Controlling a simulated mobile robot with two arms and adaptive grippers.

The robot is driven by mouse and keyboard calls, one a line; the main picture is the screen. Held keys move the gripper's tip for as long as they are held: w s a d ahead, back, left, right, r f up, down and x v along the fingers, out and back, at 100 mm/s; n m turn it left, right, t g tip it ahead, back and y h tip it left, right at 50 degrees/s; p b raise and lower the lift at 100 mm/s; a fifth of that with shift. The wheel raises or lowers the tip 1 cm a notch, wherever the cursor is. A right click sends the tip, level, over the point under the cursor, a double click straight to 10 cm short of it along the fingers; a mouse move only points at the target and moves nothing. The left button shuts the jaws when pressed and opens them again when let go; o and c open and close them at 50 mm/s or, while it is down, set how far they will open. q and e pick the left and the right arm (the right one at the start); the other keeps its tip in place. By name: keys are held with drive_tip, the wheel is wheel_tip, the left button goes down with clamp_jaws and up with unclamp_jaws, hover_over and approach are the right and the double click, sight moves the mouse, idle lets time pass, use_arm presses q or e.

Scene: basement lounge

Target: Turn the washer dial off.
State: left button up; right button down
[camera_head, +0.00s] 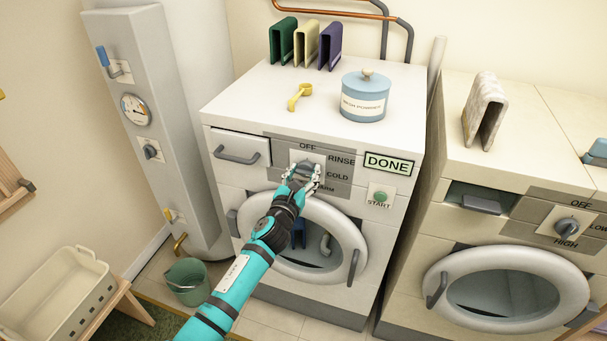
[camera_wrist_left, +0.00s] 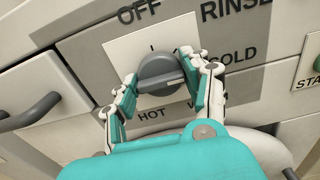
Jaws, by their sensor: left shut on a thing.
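The washer (camera_head: 230,178) stands in the middle of the head view, with its round door below the control panel. Its grey dial (camera_wrist_left: 160,72) sits on a white plate, with labels OFF, RINSE, COLD, HOT and another partly hidden around it. My left gripper (camera_head: 305,174) is at the panel. In the left wrist view its fingers (camera_wrist_left: 163,88) are closed on both sides of the dial's raised grip bar. The bar lies nearly level, tilted slightly. In the head view the gripper covers much of the dial. A panel beside it reads DONE (camera_head: 388,163). My right gripper is not in view.
A green START button (camera_head: 380,197) is right of the dial, and a drawer handle (camera_head: 236,156) is left. A bucket (camera_head: 186,282) is on the floor.

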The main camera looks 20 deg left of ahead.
use_arm(q)
drive_tip(key=n, duration=0.9)
drive_tip(key=shift+b, duration=0.4)
drive_tip(key=n, duration=0.4)
drive_tip(key=shift+n, duration=2.5)
drive_tip(key=o, duration=1.2)
drive_tip(key=shift+a, duration=0.1)
drive_tip(key=s, duration=1.2)
drive_tip(key=shift+a, duration=0.2)
drive_tip(key=shift+f, duration=0.1)
